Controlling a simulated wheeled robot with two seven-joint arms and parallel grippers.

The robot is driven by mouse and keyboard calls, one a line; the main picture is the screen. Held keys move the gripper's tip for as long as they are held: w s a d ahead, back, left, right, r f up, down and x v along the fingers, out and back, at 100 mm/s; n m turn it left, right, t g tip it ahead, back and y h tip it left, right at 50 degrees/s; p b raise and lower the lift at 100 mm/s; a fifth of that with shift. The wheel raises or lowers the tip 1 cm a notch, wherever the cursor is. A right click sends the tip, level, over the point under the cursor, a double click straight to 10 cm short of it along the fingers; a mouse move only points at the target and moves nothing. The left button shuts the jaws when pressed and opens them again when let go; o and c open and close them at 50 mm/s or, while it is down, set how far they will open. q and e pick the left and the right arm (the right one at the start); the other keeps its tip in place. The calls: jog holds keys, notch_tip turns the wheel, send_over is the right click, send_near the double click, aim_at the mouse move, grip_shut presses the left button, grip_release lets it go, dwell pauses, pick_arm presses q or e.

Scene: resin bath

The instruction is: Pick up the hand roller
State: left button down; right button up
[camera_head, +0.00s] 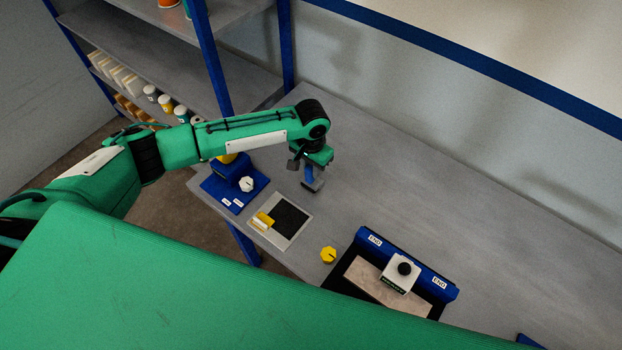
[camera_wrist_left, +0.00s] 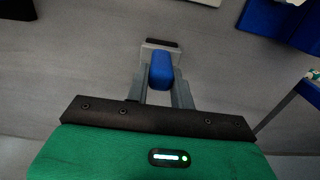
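The hand roller has a blue handle and a grey head with a dark bar. In the head view its blue handle (camera_head: 309,174) hangs below my left gripper (camera_head: 311,164), over the table. In the left wrist view the blue handle (camera_wrist_left: 161,72) lies between the two grey fingers of my left gripper (camera_wrist_left: 161,88). The fingers sit close against both sides of the handle, and the gripper looks shut on it. The roller's head points away from the palm. I cannot tell whether it touches the table. My right gripper is not in view.
A blue stand with a white knob (camera_head: 246,184) and a grey tray (camera_head: 296,236) with a dark pad and a yellow block (camera_head: 262,221) are near the table's left edge. The table's far right is clear.

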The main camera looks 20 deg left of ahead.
pick_arm(q)
jog(key=shift+r, duration=0.1)
jog(key=shift+r, duration=0.55)
notch_tip(320, 180, up, 19)
jog(key=b, duration=0.5)
jog(key=shift+f, duration=0.15)
